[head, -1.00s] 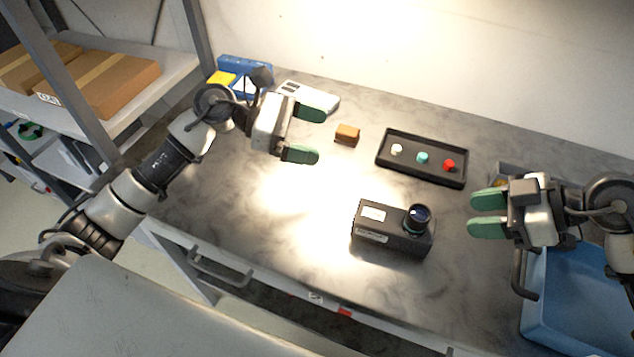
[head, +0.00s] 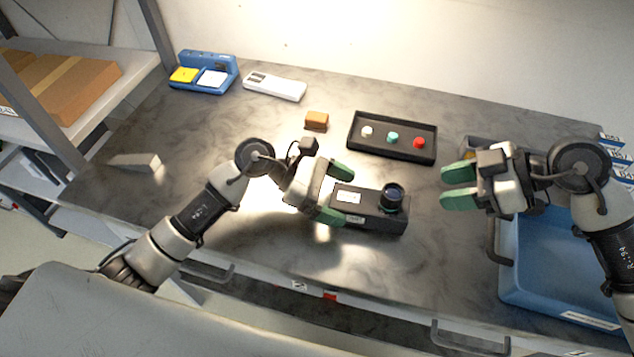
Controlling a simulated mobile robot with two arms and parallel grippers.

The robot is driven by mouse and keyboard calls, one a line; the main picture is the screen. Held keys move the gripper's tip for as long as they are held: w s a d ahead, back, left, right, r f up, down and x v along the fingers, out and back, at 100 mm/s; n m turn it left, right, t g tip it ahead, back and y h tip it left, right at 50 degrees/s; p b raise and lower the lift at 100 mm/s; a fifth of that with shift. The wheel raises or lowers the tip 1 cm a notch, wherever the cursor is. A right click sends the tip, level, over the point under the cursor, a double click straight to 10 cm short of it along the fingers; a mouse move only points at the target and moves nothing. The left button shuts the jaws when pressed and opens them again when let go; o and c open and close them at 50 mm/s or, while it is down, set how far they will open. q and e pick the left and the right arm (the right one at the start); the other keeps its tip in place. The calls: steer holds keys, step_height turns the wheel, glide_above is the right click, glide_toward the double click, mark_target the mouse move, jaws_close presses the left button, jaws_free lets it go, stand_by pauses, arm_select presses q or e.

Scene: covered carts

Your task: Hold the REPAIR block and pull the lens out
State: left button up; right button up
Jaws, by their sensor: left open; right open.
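The dark block (head: 371,219) lies on the cart top with white labels on its top and front; the lettering is too small to read. The round dark lens (head: 392,196) stands up from the block's right end. My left gripper (head: 337,193) is open at the block's left end, one green finger by the far side and one by the near side; I cannot tell whether they touch it. My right gripper (head: 459,187) is open and empty, to the right of the lens and apart from it.
A black tray (head: 393,155) with white, teal and red knobs sits behind the block. A brown block (head: 316,121), a white device (head: 274,87) and a blue holder (head: 205,88) stand further back left. A blue bin (head: 545,255) is at the right.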

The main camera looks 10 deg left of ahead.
arm_select(q)
steer(key=shift+d+f, duration=0.25)
steer(key=shift+d, duration=0.3)
